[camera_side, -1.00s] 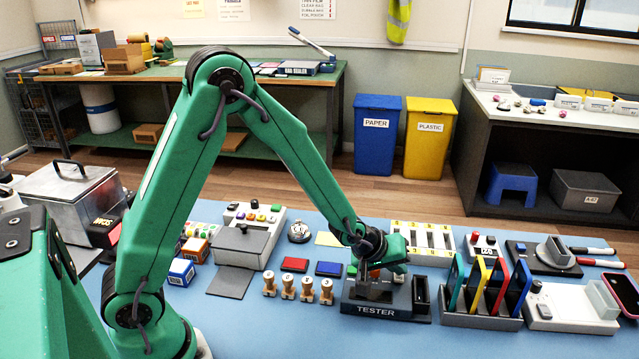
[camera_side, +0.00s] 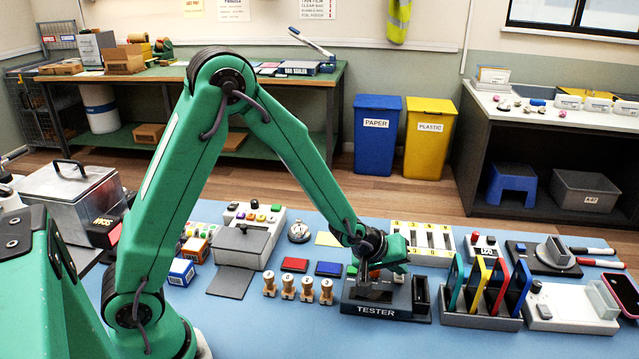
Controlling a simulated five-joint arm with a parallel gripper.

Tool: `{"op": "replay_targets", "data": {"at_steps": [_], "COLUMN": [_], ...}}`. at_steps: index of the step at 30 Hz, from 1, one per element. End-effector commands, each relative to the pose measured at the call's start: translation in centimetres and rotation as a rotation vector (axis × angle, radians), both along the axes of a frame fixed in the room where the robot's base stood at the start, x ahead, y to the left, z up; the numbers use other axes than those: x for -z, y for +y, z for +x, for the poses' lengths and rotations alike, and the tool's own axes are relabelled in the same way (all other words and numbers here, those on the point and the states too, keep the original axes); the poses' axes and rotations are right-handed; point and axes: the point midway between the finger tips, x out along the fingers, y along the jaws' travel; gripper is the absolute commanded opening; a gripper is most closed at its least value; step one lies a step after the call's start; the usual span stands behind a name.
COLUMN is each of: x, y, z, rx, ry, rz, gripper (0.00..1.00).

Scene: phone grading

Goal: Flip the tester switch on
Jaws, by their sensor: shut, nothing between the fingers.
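The tester (camera_side: 376,311) is a dark grey box with a white TESTER label on its front, at the lower middle of the blue work surface. My gripper (camera_side: 374,292) is shut and empty. It points down over the tester's top, at the left part of it. The switch is hidden behind or under my gripper, so its position cannot be told. Whether my fingertips touch the tester is also unclear. A dark slot (camera_side: 421,293) shows in the tester's right part.
A rack (camera_side: 481,318) with several coloured phones stands close on the tester's right. Several wooden pegs (camera_side: 307,290) stand on its left. Red (camera_side: 294,265) and blue (camera_side: 329,269) pads lie behind the pegs. A white tray with yellow labels (camera_side: 421,238) lies behind.

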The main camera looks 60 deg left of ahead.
Motion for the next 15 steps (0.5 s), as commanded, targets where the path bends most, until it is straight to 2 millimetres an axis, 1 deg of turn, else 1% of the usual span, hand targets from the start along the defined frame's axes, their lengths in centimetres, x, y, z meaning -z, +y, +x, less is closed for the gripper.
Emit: {"op": "replay_targets", "data": {"at_steps": [1, 8, 15], "x": [1.03, 1.02, 0.49], "y": [-0.24, -0.25, -0.13], "z": [-0.42, -0.51, -0.77], "rx": [0.005, 0.006, 0.005], "ry": [0.023, 0.026, 0.030], "rz": [0.004, 0.003, 0.005], "gripper": [0.00, 0.00, 0.00]}}
